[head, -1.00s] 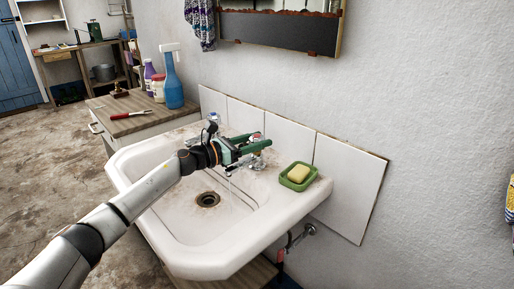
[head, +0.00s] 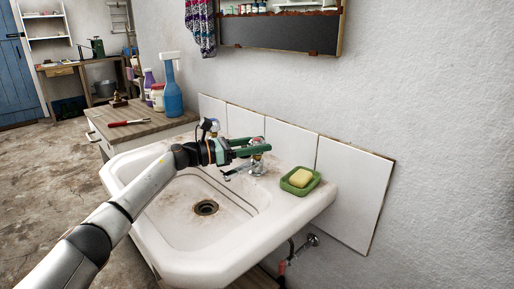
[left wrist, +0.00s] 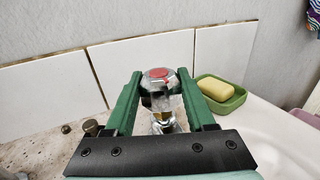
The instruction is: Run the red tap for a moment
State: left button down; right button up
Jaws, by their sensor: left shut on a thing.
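The red tap (head: 257,141) stands at the back of the white washbasin (head: 165,222). In the left wrist view, its chrome knob with a red cap (left wrist: 160,73) sits between the two green fingers. My left gripper (left wrist: 158,88) is shut on this knob, one finger on each side. In the head view, my left gripper (head: 254,147) reaches over the basin to the tap and hides part of it. The spout (head: 238,171) sticks out below the fingers, and no water shows under it. My right gripper is not in view.
A green soap dish (head: 300,181) with yellow soap sits on the rim right of the tap. A second tap (head: 213,126) stands left of it, partly behind my gripper. A blue spray bottle (head: 172,92) and a red-handled tool (head: 128,122) are on the left counter.

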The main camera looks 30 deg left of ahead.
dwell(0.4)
pick_arm(q)
jog(key=shift+c, duration=1.2)
grip_release()
jog(key=v, duration=1.2)
jog(key=shift+a, duration=0.2)
jog(key=shift+s, duration=0.2)
